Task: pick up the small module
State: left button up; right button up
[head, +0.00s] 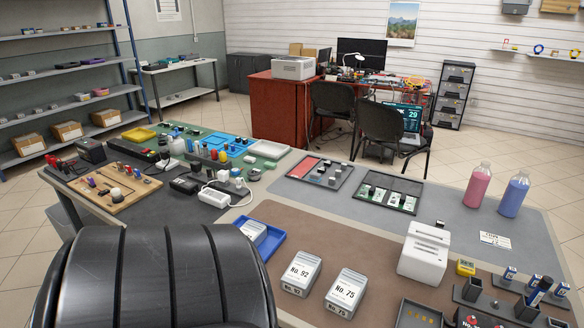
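Grey-white box-shaped modules with printed labels are on the brown mat in the head view. One marked No. 92 (301,273) stands near the middle front. One marked No. 75 (346,291) stands to its right and nearer to me. A similar labelled box (253,232) sits in a blue tray (273,243) to their left. I cannot tell which of them is the small module. Neither of my grippers is in view.
A white slotted unit (424,252) and a yellow device (465,267) stand to the right. Pink (476,186) and blue (513,194) bottles stand behind. A large black ribbed form (165,280) fills the lower left. The brown mat (340,244) has bare room behind the modules.

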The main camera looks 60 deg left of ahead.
aim_at(346, 294)
jog(key=u, duration=1.9)
